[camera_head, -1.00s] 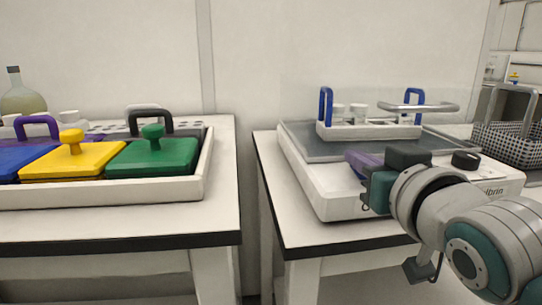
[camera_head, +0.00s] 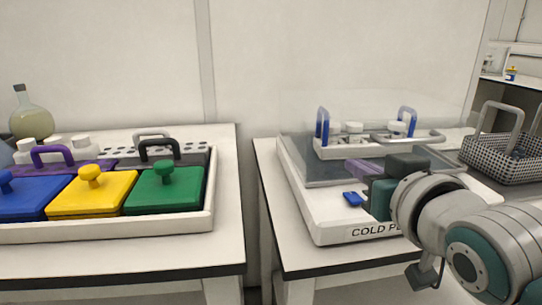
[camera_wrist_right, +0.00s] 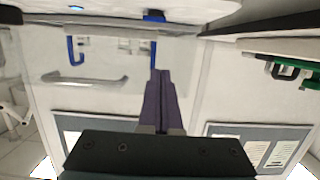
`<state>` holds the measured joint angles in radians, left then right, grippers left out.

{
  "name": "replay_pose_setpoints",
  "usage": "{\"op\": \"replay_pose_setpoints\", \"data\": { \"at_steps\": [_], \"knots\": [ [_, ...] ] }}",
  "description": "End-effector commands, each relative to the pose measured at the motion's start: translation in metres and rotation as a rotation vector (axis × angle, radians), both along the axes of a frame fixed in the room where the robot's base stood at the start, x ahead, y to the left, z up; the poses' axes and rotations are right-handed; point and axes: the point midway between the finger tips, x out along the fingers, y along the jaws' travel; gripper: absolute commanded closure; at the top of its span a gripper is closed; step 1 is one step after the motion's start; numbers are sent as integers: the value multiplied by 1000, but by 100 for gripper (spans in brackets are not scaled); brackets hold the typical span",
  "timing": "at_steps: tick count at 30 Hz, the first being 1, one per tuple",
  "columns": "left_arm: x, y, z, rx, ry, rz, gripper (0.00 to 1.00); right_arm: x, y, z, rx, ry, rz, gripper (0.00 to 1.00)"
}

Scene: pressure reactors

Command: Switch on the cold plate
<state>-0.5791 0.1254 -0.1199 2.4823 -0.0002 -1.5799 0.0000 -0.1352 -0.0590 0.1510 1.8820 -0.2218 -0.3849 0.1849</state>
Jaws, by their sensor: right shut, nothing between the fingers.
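The cold plate (camera_head: 315,220) is a white box on the right table, with part of its "COLD P…" label showing on the front. A small blue switch (camera_head: 354,199) sits on its top near the front edge. My right gripper (camera_head: 358,167) has purple fingers closed together and empty. In the head view they appear just above and behind the switch, seemingly apart from it. In the right wrist view the shut fingers (camera_wrist_right: 161,75) point up the picture, with a blue piece (camera_wrist_right: 154,16) beyond the tips. My right arm hides the plate's front right. My left gripper is not in view.
A clear cover (camera_head: 300,140) stands over the plate, with a grey bar handle and a white blue-handled rack (camera_head: 330,152) inside. A wire basket (camera_head: 490,165) is at right. On the left table, a white tray (camera_head: 190,220) holds blue, yellow and green lidded blocks. A gap separates the tables.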

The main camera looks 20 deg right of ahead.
Motion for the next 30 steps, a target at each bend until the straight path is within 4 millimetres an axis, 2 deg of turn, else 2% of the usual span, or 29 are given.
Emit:
{"op": "replay_pose_setpoints", "data": {
  "at_steps": [1,6,12,30],
  "knots": [
    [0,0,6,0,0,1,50,-12,3,6,0,2,0,100],
    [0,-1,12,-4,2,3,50,-43,11,17,2,2,1,100],
    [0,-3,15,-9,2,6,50,-62,15,24,0,0,1,100],
    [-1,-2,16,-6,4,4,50,-65,16,27,0,1,1,100]
  ]
}}
